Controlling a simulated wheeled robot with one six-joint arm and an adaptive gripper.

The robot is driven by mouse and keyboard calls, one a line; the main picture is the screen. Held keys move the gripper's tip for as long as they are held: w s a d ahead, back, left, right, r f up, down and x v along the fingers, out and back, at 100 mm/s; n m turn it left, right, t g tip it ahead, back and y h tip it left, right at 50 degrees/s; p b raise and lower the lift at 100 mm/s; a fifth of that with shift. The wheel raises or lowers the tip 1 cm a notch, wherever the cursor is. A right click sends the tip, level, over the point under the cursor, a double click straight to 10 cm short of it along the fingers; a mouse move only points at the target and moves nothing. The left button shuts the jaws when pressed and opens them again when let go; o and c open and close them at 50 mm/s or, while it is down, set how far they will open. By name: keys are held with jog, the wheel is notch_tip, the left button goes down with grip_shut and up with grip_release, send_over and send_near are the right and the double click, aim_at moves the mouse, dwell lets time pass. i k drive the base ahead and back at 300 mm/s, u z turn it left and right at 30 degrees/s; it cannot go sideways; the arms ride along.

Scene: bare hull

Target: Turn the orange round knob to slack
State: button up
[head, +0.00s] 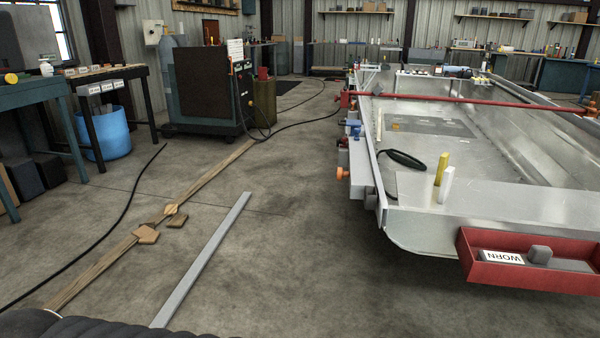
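An orange round knob (342,173) sticks out to the left from the side of the metal hull (440,150), at the hull's near left edge. It looks small at this distance, and its setting cannot be read. My gripper is not in view. A dark ribbed part of my own body shows at the bottom left corner, well away from the knob.
A red tray (530,268) marked WORN hangs at the hull's near end. A long metal bar (205,258), wood pieces (146,234) and black cables lie on the floor. A welding cart (210,90) stands behind. Concrete floor left of the hull is mostly clear.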

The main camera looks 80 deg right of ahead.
aim_at(340, 174)
jog(key=i, duration=0.2)
jog(key=z, duration=3.15)
jog(key=k, duration=0.65)
jog(key=u, duration=0.75)
jog(key=i, duration=1.9)
jog(key=z, duration=0.25)
